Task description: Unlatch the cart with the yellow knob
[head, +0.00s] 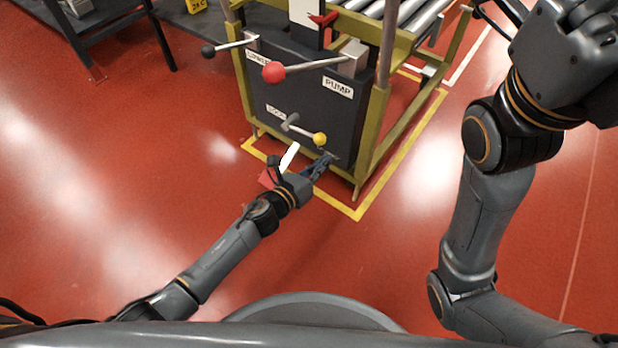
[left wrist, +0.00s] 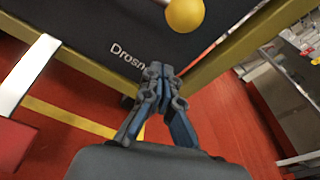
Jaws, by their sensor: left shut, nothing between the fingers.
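The yellow knob (head: 320,139) is on the end of a short grey lever low on the cart's dark front panel (head: 300,100). It also shows at the top of the left wrist view (left wrist: 185,14). My left gripper (head: 329,158) is shut and empty, just below the knob in the head view and apart from it. In the left wrist view its closed fingers (left wrist: 158,72) point at the panel's lower edge, below the knob. My right arm rises at the right of the head view, with its gripper out of frame.
Above are a red-knobbed lever (head: 273,72) beside the PUMP label and a black-knobbed lever (head: 208,51). A red and white piece (head: 290,155) lies close by my left wrist. Olive frame posts (head: 374,130) flank the panel. Red floor in front is clear.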

